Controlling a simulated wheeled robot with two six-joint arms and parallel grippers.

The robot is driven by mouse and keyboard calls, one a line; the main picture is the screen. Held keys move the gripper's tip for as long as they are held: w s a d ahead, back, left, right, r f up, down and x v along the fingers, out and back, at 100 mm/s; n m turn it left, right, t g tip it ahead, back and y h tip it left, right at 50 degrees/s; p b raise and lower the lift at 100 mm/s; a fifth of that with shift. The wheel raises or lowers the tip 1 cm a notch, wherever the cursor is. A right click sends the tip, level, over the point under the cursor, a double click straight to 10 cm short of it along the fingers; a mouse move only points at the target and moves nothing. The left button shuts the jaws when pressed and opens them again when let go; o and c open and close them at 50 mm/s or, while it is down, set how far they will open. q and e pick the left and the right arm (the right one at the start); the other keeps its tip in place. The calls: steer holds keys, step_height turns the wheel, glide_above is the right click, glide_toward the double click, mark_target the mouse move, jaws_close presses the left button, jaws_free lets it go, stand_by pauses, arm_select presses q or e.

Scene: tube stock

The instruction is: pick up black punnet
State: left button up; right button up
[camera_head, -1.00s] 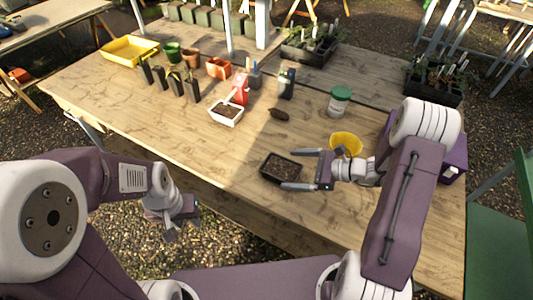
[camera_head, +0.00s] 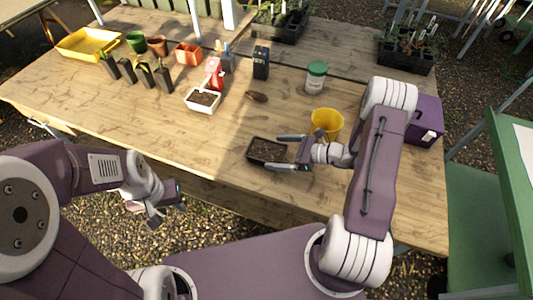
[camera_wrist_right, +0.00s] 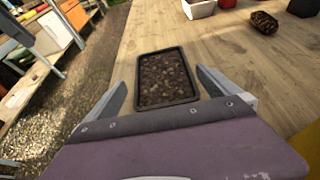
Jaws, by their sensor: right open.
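The black punnet (camera_head: 267,151) is a small dark rectangular tray filled with brown soil, near the table's front edge. It also shows in the right wrist view (camera_wrist_right: 166,80), lying ahead of the jaws. My right gripper (camera_head: 279,152) is open, with its fingers pointing left at the punnet. In the right wrist view the fingertips (camera_wrist_right: 162,76) lie on either side of the punnet's near part, with gaps on both sides. My left gripper (camera_head: 165,212) hangs off the front of the table over the gravel, empty; its fingers look apart.
A yellow pot (camera_head: 327,122) stands close to my right wrist. A white punnet of soil (camera_head: 203,101), a pine cone (camera_head: 256,96) and a green-lidded jar (camera_head: 316,78) stand further back. A purple box (camera_head: 425,122) is at right. The table left of the black punnet is clear.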

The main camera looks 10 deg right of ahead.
mark_target(268, 151)
steer(key=x, duration=0.5)
steer(key=shift+w+f+p, duration=0.1)
steer(key=shift+w+p, duration=0.1)
steer(key=shift+p, duration=0.1)
steer(key=shift+s, duration=0.1)
steer(key=shift+c, duration=1.2)
steer(key=c, duration=1.3)
